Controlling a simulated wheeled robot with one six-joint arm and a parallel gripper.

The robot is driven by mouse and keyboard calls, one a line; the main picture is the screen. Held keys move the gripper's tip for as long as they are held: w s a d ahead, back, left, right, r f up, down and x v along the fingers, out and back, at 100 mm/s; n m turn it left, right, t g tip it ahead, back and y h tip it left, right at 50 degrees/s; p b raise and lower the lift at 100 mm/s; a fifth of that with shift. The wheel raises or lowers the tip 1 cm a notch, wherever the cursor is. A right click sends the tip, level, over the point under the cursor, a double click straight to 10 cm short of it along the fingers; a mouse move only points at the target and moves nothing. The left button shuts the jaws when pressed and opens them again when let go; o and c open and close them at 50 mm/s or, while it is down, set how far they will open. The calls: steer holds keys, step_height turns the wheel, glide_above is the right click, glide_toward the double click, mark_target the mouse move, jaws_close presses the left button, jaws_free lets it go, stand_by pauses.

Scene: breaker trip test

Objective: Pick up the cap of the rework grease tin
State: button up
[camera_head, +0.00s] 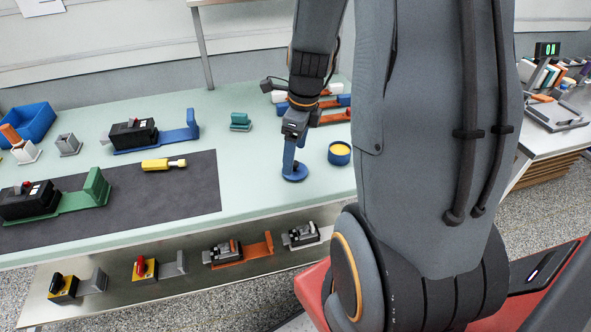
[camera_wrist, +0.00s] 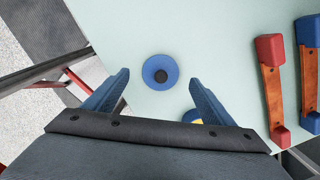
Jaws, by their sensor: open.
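The cap is a round blue disc with a dark knob in its middle, lying on the pale green bench top. It shows in the head view (camera_head: 294,174) and in the wrist view (camera_wrist: 153,67). My gripper (camera_head: 291,160) is open and points down over the cap; in the wrist view its two blue fingers (camera_wrist: 160,88) stand apart, with the cap between and beyond their tips. The gap in height is hard to tell. The blue tin (camera_head: 339,158), open with yellow grease inside, stands right of the cap; in the wrist view my right finger hides most of it.
Red and blue-ended orange handles (camera_wrist: 272,85) lie to the right in the wrist view. A dark mat (camera_head: 130,200) with a yellow tool (camera_head: 160,164) and breaker units lies to the left. A small green block (camera_head: 240,121) stands behind. The bench's front edge is close.

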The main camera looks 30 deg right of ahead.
mark_target(295, 163)
steer(key=shift+w+f+p, duration=0.2)
steer(key=shift+f+p, duration=0.15)
steer(key=shift+f, duration=2)
steer(key=c, duration=1.1)
